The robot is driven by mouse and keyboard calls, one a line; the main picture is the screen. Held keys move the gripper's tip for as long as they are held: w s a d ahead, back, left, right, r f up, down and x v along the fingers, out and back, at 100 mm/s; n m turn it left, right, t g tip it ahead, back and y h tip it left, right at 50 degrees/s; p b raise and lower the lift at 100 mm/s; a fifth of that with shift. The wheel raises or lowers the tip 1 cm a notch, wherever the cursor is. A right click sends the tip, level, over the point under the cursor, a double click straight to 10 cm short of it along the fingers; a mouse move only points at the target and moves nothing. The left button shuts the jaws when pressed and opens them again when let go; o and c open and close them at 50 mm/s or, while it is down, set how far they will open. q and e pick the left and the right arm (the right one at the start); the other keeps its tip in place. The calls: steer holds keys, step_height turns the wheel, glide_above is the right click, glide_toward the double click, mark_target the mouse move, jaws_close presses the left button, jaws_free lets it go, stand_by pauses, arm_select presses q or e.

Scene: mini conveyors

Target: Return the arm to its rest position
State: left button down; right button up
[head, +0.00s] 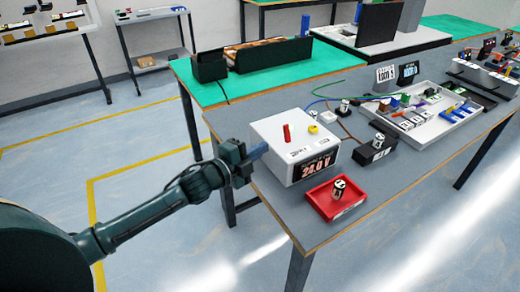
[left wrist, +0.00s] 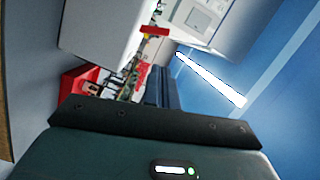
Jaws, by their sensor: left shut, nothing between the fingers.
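My left gripper (head: 258,151) is at the left edge of the workbench, close to the white power supply box. It is shut and empty. In the left wrist view the shut fingers (left wrist: 160,88) show beyond the dark gripper body. My left arm reaches in from the lower left of the head view. My right gripper is in neither view.
The white box (head: 262,130) reads 24.0 V. A red tray (head: 322,207) with a small cylinder (head: 339,188) sits at the bench's front corner. A black block (head: 368,154) and a white tray (head: 428,131) stand farther right. Floor left of the bench is clear.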

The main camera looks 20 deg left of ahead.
arm_select(q)
steer(key=shift+w, duration=0.1)
steer(key=s+d+f+n+g+y, duration=0.1)
steer(key=s+d+f+n, duration=0.1)
steer(key=s+f+n, duration=0.3)
steer(key=s+d+f+n+g+y, duration=0.1)
steer(key=s+f+n, duration=0.4)
steer(key=s, duration=0.7)
steer(key=s+d+f+n+g+y+p, duration=0.1)
steer(key=s+d+f+n+g+y, duration=0.1)
steer(key=s+f+n, duration=0.4)
steer(key=s+d+n+g, duration=0.1)
steer(key=s, duration=0.2)
steer(key=shift+d, duration=0.2)
